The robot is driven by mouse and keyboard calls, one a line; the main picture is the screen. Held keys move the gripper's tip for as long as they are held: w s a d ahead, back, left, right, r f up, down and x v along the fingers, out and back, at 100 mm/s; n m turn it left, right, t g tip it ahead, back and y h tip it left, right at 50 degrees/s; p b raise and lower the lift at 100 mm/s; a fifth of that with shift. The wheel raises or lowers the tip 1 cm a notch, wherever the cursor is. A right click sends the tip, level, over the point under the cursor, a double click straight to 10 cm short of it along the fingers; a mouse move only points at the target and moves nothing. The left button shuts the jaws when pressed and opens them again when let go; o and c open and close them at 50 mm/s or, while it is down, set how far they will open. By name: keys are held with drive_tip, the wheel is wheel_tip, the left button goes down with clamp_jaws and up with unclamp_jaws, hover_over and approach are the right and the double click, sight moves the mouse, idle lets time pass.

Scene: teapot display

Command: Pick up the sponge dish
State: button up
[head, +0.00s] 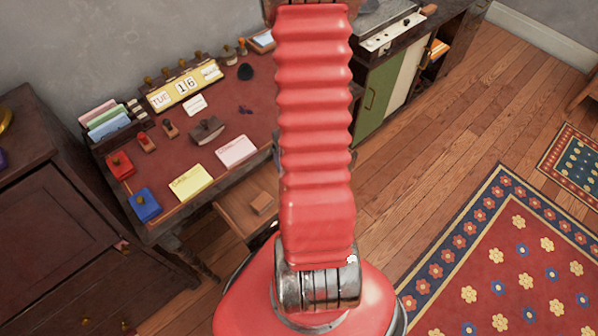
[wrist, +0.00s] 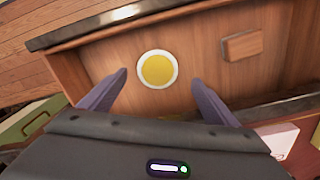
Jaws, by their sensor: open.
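The sponge dish (wrist: 157,69) is a small round white dish with a yellow sponge filling its middle. It lies in an open wooden drawer (wrist: 200,75) in the wrist view. My gripper (wrist: 158,77) is open, with its two dark fingertips on the left and right of the dish in the picture. The fingers hold nothing, and I cannot tell how far above the dish they are. In the head view my red arm hides the dish and my gripper.
A small wooden block (wrist: 242,45) lies in the drawer, right of the dish; it also shows in the head view (head: 262,203). The drawer walls surround both. The desk (head: 225,110) above the drawer carries stamps, cards and a calendar (head: 183,86).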

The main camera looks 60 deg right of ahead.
drive_tip(key=shift+s+d+f, duration=0.1)
drive_tip(key=shift+f, duration=1.25)
drive_tip(key=shift+s+d+f, duration=0.1)
drive_tip(key=shift+f, duration=1.2)
drive_tip(key=shift+c, duration=0.2)
drive_tip(key=shift+w, duration=0.1)
drive_tip(key=c, duration=1.2)
